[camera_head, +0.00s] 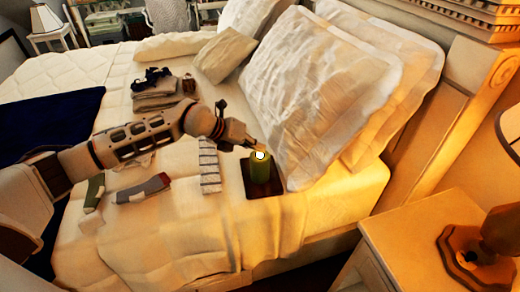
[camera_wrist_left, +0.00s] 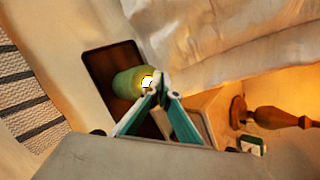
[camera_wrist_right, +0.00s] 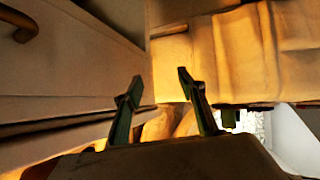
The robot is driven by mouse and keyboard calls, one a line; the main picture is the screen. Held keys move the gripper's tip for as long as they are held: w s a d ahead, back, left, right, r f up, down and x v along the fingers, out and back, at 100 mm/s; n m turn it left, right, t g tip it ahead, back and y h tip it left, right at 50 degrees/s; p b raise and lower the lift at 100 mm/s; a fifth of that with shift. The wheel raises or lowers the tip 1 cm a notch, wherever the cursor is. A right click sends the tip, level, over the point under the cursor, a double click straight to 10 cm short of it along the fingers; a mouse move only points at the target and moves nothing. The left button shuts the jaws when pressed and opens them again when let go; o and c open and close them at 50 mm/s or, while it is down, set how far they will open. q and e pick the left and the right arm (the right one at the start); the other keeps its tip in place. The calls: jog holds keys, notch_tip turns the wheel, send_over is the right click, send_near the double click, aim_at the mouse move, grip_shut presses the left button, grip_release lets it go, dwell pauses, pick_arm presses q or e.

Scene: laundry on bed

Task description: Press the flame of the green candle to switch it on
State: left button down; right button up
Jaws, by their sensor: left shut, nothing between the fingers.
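The green candle (camera_head: 260,174) stands upright on a dark tray (camera_head: 249,188) near the edge of the bed. Its flame (camera_head: 260,155) glows bright white-yellow at the top. My left gripper (camera_head: 257,147) is shut and empty, with its tips right at the flame. In the left wrist view the tips (camera_wrist_left: 164,86) partly overlap the glowing flame (camera_wrist_left: 148,83) and the candle (camera_wrist_left: 126,83). I cannot tell whether they touch it. My right gripper (camera_wrist_right: 160,80) is open and empty, away from the candle, and is outside the head view.
Large white pillows (camera_head: 318,95) lean right behind the candle. A striped cloth (camera_head: 209,167), folded grey clothes (camera_head: 157,92) and rolled socks (camera_head: 144,188) lie on the bed. A nightstand (camera_head: 410,232) with a wooden-based lamp (camera_head: 480,262) stands at the right.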

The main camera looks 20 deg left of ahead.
aim_at(257, 155)
pick_arm(q)
jog(key=shift+s+f, duration=0.2)
jog(key=shift+f, duration=0.05)
notch_tip(257, 155, up, 2)
jog(key=shift+w+a+p, duration=0.1)
jog(key=shift+p, duration=0.65)
notch_tip(257, 155, up, 5)
jog(key=p, duration=0.3)
jog(key=shift+f+p, duration=0.15)
jog(key=shift+p, duration=0.2)
jog(key=shift+f, duration=0.1)
